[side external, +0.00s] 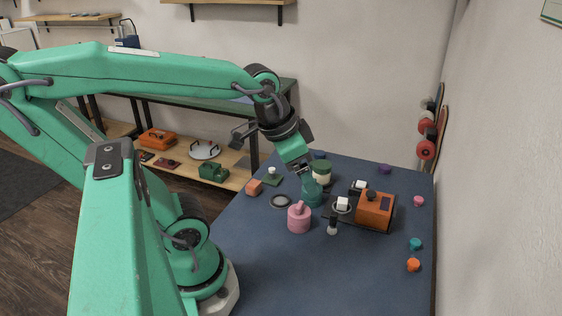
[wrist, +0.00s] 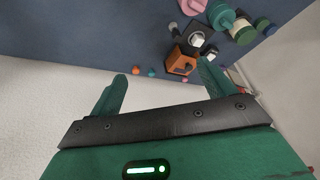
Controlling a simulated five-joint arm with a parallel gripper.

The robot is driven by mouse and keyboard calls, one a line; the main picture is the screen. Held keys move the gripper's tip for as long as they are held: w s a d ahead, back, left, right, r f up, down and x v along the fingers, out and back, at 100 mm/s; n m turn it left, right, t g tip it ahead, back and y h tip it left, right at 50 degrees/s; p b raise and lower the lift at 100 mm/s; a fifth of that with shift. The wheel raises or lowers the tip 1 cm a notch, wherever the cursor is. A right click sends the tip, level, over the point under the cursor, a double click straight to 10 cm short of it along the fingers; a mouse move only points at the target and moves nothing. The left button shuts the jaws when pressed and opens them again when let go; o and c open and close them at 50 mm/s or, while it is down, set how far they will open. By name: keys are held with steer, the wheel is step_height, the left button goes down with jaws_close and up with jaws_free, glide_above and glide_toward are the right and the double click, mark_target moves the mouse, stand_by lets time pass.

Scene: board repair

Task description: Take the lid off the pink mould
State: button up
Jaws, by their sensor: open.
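The pink mould (side external: 299,220) stands upright on the dark blue work mat. Its lid sits on top, with a pink knob (side external: 299,206) sticking up. The pink mould is partly visible at the top edge of the wrist view (wrist: 192,5). My gripper (side external: 306,174) is above the mat, behind and higher than the pink mould in the side view, and apart from it. Its two green fingers are spread wide in the wrist view (wrist: 163,84), with nothing between them. A teal mould (side external: 312,193) stands just below my gripper in the side view; whether they touch is unclear.
A cream jar with a green lid (side external: 321,173) stands behind the teal mould. An orange machine (side external: 375,212) on a black base is to the right. The front of the mat is clear.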

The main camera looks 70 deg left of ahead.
steer(key=w+a+f+m+g, duration=0.3)
steer(key=w+a+f+m, duration=0.1)
steer(key=a+f, duration=0.2)
steer(key=m+g, duration=0.2)
steer(key=m, duration=0.1)
glide_above(300, 204)
step_height(300, 204, down, 6)
steer(key=shift+r, duration=0.1)
steer(key=shift+f, duration=1.3)
steer(key=shift+s, duration=0.1)
steer(key=shift+f, duration=2.6)
steer(key=c, duration=1.1)
